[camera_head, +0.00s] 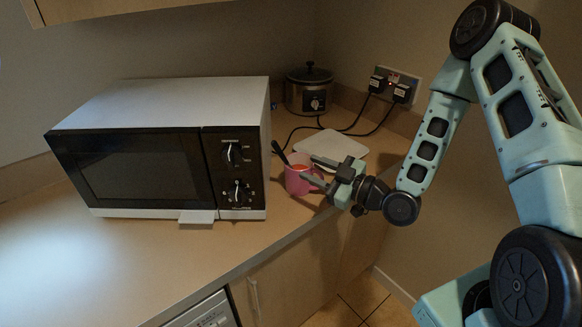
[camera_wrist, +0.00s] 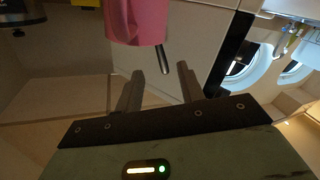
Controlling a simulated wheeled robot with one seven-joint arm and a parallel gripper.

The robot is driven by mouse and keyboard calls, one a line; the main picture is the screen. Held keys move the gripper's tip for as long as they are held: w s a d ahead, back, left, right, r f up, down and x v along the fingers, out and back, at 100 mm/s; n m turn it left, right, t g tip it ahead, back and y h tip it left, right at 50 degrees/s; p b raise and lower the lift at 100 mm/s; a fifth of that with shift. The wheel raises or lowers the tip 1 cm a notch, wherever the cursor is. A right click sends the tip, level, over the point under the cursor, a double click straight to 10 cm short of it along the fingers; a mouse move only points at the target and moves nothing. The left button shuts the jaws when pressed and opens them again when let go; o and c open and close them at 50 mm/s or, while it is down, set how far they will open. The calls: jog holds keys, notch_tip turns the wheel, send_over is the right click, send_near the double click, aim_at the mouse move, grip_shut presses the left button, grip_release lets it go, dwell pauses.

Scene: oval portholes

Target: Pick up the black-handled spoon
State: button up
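A pink mug (camera_head: 294,186) stands on the counter just right of the microwave. The black handle of the spoon (camera_head: 280,153) sticks up out of the mug and leans left; its lower part is hidden inside. My gripper (camera_head: 309,170) reaches in from the right, its two fingers apart and pointing at the mug, with nothing seen between them. In the wrist view the mug (camera_wrist: 137,22) is at the top, and the dark handle (camera_wrist: 163,60) projects below its rim. My gripper's open fingers (camera_wrist: 160,80) are in front of it, apparently not touching the handle.
A white microwave (camera_head: 170,105) stands close on the left. A pale board (camera_head: 332,144) lies behind the mug, and a slow cooker (camera_head: 309,92) is in the corner. Black cables run to a wall socket (camera_head: 397,86). The counter's front edge is near my gripper.

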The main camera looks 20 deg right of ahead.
aim_at(284, 157)
jog(key=p+x, duration=0.1)
jog(key=x, duration=0.1)
jog(key=p+x, duration=0.1)
jog(key=x, duration=0.2)
jog(key=p+x, duration=0.1)
jog(key=x, duration=0.1)
jog(key=shift+w+a+r+p, duration=0.2)
jog(key=shift+r+p, duration=0.1)
jog(key=shift+p, duration=0.1)
jog(key=shift+w+a+f, duration=0.1)
jog(key=shift+w+f, duration=0.05)
jog(key=shift+w, duration=0.05)
grip_shut()
